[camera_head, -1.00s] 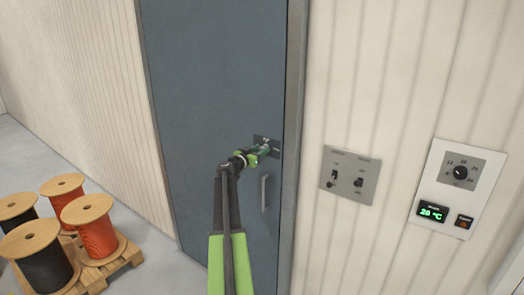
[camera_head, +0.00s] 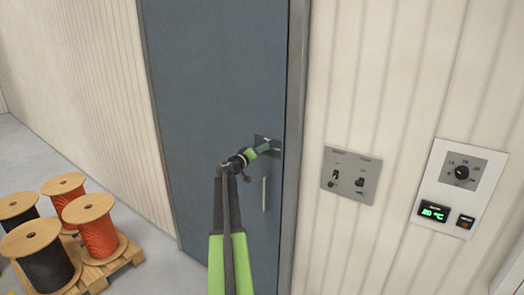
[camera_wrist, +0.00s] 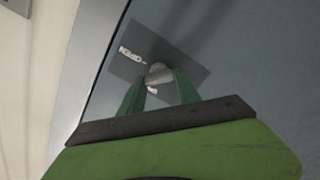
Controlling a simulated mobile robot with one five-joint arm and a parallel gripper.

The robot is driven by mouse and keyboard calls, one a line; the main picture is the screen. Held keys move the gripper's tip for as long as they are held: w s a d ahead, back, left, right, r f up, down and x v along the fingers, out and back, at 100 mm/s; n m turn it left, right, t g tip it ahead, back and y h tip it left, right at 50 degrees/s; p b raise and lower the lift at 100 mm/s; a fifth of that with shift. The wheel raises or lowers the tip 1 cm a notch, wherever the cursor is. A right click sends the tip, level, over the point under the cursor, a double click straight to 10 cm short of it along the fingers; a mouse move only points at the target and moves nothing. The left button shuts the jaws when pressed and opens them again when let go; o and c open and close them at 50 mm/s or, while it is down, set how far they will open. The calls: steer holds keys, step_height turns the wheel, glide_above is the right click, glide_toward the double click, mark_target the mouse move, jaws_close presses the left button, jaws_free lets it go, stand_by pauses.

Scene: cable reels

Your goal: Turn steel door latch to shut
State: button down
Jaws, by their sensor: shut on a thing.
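The grey steel door (camera_head: 215,85) stands closed in its frame in the head view. Its latch plate (camera_head: 262,141) is a dark square near the door's right edge, and it also shows in the wrist view (camera_wrist: 190,55). The latch knob (camera_wrist: 159,73) is a light metal piece at the middle of the plate. My gripper (camera_head: 264,148) is at the plate, and its green fingers (camera_wrist: 160,88) are shut on the latch knob. The fingers hide part of the knob and the plate's lettering, so I cannot tell the latch's exact setting.
A vertical door handle (camera_head: 264,194) is just below the latch. A switch panel (camera_head: 350,175) and a thermostat panel (camera_head: 460,185) are on the wall to the right. Cable reels (camera_head: 90,228) stand on a wooden pallet (camera_head: 125,256) at lower left.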

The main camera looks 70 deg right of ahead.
steer(key=n, duration=0.8)
steer(key=shift+f, duration=0.2)
steer(key=shift+n, duration=0.5)
steer(key=c, duration=0.9)
jaws_free()
steer(key=shift+s, duration=0.1)
steer(key=shift+o, duration=0.2)
steer(key=v, duration=1.7)
steer(key=shift+a, duration=0.2)
